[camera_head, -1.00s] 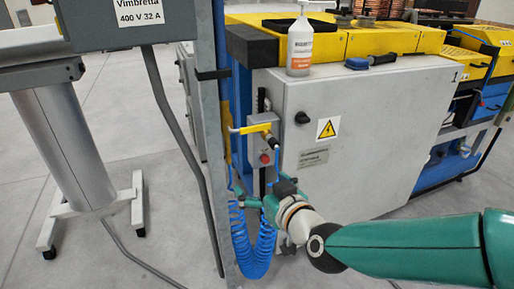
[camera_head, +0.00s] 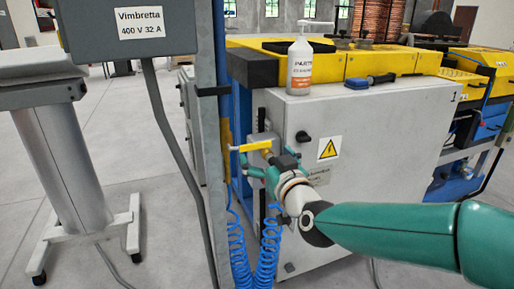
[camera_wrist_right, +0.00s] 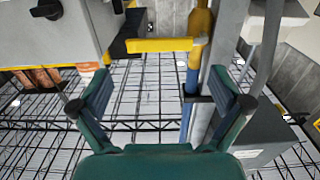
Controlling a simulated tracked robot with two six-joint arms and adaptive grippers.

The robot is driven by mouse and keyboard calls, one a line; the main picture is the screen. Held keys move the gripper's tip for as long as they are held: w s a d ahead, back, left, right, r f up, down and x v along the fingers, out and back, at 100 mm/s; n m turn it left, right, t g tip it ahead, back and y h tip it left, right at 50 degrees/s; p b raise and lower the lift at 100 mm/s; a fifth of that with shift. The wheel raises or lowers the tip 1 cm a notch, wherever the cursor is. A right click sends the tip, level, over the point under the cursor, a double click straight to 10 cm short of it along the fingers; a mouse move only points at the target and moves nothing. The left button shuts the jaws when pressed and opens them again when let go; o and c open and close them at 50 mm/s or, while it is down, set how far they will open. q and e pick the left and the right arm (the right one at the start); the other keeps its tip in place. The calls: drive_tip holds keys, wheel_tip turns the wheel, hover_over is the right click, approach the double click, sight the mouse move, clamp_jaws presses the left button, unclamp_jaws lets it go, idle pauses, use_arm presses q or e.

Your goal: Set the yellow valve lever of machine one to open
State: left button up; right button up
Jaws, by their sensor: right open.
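The yellow valve lever (camera_head: 255,146) is on the left side of machine one (camera_head: 370,135), the grey cabinet marked 1. It points roughly sideways in the head view. In the right wrist view the lever (camera_wrist_right: 160,45) is a horizontal yellow bar, with a yellow pipe (camera_wrist_right: 201,25) at its right end. My right gripper (camera_head: 268,172) is just below the lever in the head view, partly covering the valve body. In the wrist view the open, empty fingers (camera_wrist_right: 160,88) are spread, and the lever lies beyond their tips, apart from them. My left gripper is not in view.
A grey upright post (camera_head: 211,150) stands just left of the lever. Blue coiled hoses (camera_head: 268,240) hang below the gripper. A white bottle (camera_head: 300,62) and a blue-handled tool (camera_head: 370,81) are on top of the machine.

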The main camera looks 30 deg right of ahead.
sight(256, 145)
drive_tip(key=shift+x, duration=2.8)
drive_tip(key=shift+s+r, duration=0.15)
drive_tip(key=c, duration=1.4)
